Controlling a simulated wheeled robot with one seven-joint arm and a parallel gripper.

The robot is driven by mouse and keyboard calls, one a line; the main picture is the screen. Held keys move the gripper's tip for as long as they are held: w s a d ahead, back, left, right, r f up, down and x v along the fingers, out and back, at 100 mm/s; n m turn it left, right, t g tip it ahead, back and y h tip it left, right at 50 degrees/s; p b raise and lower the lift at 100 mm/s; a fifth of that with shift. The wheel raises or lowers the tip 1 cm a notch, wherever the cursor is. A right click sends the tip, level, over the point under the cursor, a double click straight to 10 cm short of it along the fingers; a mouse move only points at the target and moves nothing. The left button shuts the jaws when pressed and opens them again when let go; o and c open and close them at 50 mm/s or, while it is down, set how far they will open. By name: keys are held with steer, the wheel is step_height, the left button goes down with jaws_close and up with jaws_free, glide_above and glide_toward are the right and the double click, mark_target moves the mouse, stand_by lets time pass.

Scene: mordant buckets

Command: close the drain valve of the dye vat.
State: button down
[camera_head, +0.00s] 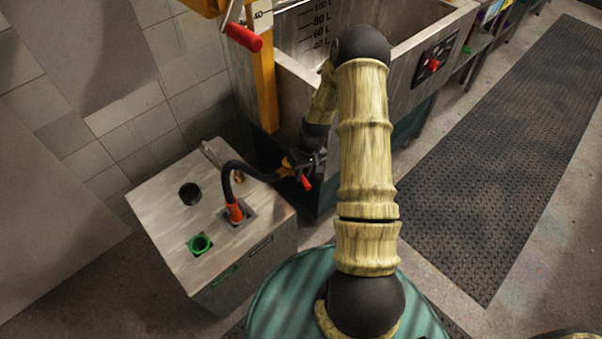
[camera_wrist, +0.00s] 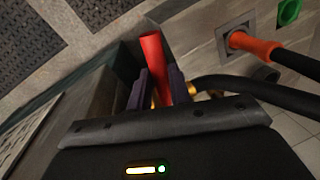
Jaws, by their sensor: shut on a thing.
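The dye vat (camera_head: 285,85) is a large grey box with volume marks on its inner wall. Its drain valve has a red handle (camera_head: 306,182), low at the vat's near left corner. My gripper (camera_head: 308,162) is there, shut on the red handle. In the wrist view the red handle (camera_wrist: 154,55) stands between my two dark fingers (camera_wrist: 158,88) and sticks out past them. A brass-coloured part shows just behind the fingers. The valve body is mostly hidden by my gripper.
A black hose (camera_head: 240,167) arches from the valve area to an orange fitting (camera_head: 235,212) on a grey cabinet (camera_head: 165,215). A green socket (camera_head: 200,244) and a dark hole (camera_head: 190,193) are beside it. A red-handled crank (camera_head: 243,37) hangs above. A dark floor mat (camera_head: 500,150) lies right.

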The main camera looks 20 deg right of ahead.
steer(key=c, duration=1.5)
jaws_free()
steer(key=shift+o, duration=1)
steer(key=shift+w+a+f, duration=0.1)
steer(key=shift+w, duration=0.05)
steer(key=shift+a, duration=0.2)
steer(key=shift+d+r, duration=0.25)
steer(key=shift+d, duration=0.05)
steer(key=shift+r, duration=0.4)
step_height(320, 180, up, 9)
steer(key=shift+a+p, duration=0.4)
